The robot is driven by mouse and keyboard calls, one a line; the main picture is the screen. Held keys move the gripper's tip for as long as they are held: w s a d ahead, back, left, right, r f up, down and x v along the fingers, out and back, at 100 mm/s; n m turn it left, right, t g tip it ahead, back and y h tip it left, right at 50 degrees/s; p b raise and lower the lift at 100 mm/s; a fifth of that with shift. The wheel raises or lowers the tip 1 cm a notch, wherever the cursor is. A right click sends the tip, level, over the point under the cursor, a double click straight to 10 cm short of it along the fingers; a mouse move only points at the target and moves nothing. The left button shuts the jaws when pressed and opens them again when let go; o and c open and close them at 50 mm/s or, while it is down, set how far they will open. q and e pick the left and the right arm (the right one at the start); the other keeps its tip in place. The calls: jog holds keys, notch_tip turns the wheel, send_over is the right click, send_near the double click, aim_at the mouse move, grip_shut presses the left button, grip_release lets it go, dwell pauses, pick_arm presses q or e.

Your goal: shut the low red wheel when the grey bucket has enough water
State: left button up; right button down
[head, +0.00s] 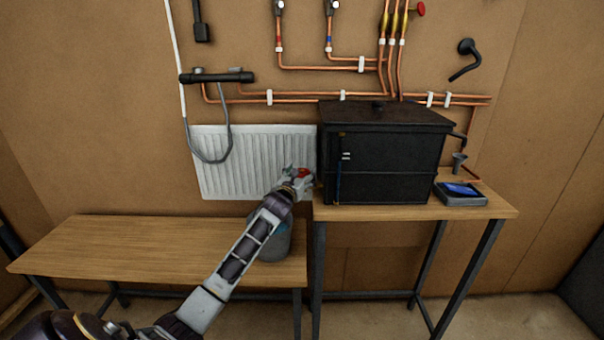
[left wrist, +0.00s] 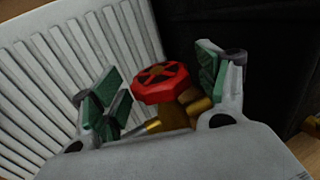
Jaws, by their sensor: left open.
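The low red wheel (left wrist: 161,83) sits on a brass valve (left wrist: 193,103) between the open fingers of my left gripper (left wrist: 160,95) in the left wrist view. The green pads stand apart on both sides of the wheel, with no clear contact. In the head view the left gripper (head: 298,180) is at the radiator's right end, with a bit of the red wheel (head: 303,172) showing. The grey bucket (head: 283,243) stands on the low bench, partly hidden behind my left arm. Its water level cannot be seen. My right gripper is out of view.
A white radiator (head: 235,160) hangs behind the low wooden bench (head: 120,245). A black cabinet (head: 385,160) stands on the higher table, close right of the gripper. A grey tray with a blue item (head: 460,191) lies right of it. Copper pipes run above. The low bench's left part is clear.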

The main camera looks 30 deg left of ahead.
pick_arm(q)
jog(key=shift+w, duration=0.35)
jog(key=c, duration=1)
jog(key=shift+c, duration=0.2)
